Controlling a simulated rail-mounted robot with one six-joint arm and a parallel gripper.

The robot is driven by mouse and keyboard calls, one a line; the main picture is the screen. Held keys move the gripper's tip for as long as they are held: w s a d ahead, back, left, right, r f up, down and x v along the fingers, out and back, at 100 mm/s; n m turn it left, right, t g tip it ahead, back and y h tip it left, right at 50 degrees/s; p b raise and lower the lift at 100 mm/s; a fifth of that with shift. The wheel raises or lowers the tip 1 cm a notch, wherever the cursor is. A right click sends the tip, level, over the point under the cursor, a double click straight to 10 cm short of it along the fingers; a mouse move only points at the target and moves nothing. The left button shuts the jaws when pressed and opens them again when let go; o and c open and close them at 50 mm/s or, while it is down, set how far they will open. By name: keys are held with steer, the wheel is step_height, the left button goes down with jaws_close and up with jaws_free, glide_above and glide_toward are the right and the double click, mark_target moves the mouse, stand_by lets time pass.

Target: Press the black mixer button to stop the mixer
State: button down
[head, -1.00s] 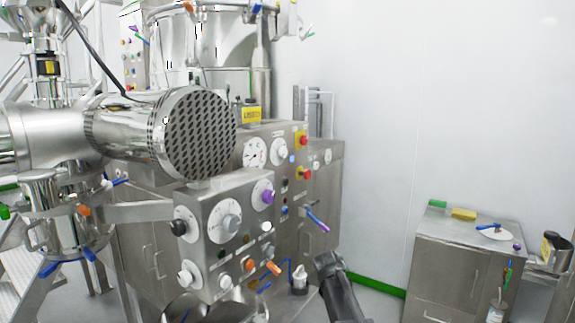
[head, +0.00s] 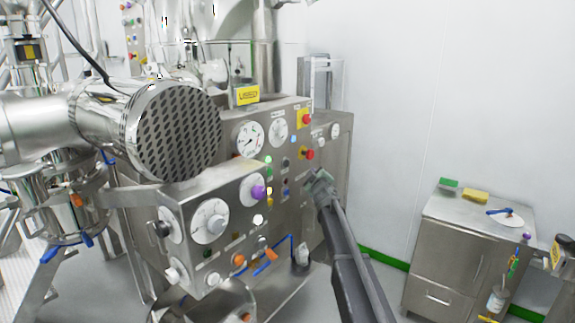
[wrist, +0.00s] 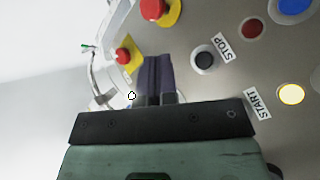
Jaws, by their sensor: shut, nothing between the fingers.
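The black button (wrist: 204,58) sits on a grey steel panel beside a STOP label (wrist: 222,47) in the wrist view. My gripper (wrist: 158,65) is shut and empty. Its dark fingertips are to the left of the black button in that view, and I cannot tell how far they are from the panel. In the head view my gripper (head: 319,180) is in front of the right part of the control panel. The black button is too small to single out there.
A lit START button (wrist: 291,94), a blue button (wrist: 293,9) and a small red button (wrist: 250,28) are near the black one. Two emergency stops (wrist: 154,9) (wrist: 124,56) are close to my fingers. A steel cabinet (head: 424,270) stands at the right.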

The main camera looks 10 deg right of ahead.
mark_target(286, 164)
steer(key=w+a, duration=0.6)
steer(key=shift+a, duration=0.15)
stand_by(2.2)
steer(key=shift+w+a, duration=0.3)
steer(key=shift+w+a, duration=0.3)
steer(key=shift+a, duration=0.05)
stand_by(0.6)
steer(key=shift+s+d, duration=0.6)
steer(key=shift+d, duration=0.05)
